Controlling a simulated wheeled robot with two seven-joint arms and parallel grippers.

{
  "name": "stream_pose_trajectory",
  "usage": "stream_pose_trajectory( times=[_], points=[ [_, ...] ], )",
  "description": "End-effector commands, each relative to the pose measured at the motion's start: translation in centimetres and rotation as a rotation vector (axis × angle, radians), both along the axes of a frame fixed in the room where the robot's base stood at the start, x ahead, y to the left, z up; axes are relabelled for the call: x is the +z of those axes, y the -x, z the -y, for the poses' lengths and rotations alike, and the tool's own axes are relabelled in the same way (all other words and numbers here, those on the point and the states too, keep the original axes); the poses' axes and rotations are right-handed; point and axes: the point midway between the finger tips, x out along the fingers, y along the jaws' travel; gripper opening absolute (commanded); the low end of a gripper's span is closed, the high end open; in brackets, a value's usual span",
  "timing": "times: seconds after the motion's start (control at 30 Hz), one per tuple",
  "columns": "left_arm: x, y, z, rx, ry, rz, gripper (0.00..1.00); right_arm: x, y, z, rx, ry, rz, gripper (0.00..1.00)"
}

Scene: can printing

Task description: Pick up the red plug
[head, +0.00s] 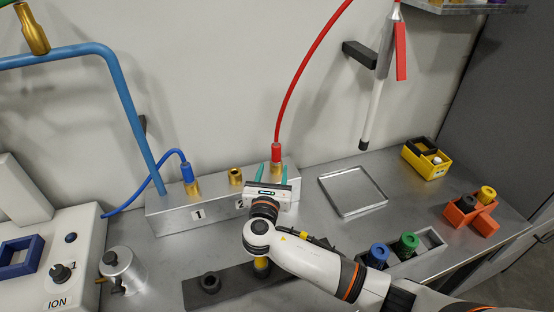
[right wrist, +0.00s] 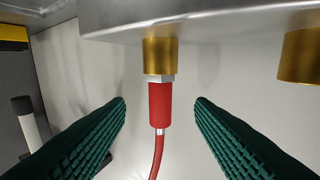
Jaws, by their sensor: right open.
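The red plug (head: 276,152) is seated in a brass socket (head: 276,168) on top of the metal block (head: 170,216), with a red cable (head: 298,75) rising from it. In the right wrist view the red plug (right wrist: 160,104) lies between the two green fingers, with a gap on each side. My right gripper (head: 273,172) is open around the plug and not touching it; it also shows in the right wrist view (right wrist: 160,102). In the head view the gripper body hides part of the block's right end. My left gripper is not in view.
A blue plug (head: 187,173) sits in a brass socket left of an empty brass socket (head: 235,176). A square metal tray (head: 352,191) lies right of the block. A white and red tool (head: 381,80) hangs near the wall. Blue and green caps stand beside my forearm.

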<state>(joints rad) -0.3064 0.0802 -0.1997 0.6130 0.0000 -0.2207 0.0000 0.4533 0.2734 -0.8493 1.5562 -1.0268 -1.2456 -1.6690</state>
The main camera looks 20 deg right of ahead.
Motion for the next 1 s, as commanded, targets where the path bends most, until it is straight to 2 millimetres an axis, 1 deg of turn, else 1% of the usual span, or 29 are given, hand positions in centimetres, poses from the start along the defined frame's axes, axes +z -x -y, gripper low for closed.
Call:
stream_pose_trajectory(
  times=[0.03,0.17,0.37,0.6,0.7,0.8,1.0],
  points=[
    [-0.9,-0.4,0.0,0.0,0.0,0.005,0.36,-0.4,-0.9,0.4,-0.002,0.001,0.003,0.49],
    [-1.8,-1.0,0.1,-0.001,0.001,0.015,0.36,-0.3,-2.5,1.2,0.0,0.0,0.002,0.49],
    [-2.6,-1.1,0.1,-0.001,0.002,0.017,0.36,-0.2,-3.8,1.8,-0.001,0.0,0.001,0.49],
    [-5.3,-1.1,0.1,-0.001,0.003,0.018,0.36,-0.5,-7.3,3.4,-0.002,-0.001,0.003,0.49],
    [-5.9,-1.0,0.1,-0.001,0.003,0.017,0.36,-0.3,-8.3,3.8,0.0,-0.002,0.001,0.49],
    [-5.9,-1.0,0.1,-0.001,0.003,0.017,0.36,-0.1,-8.7,4.0,0.0,-0.001,0.0,0.49],
    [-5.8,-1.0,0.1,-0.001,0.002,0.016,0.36,0.0,-8.7,4.0,0.0,-0.002,-0.001,0.49]
  ],
)
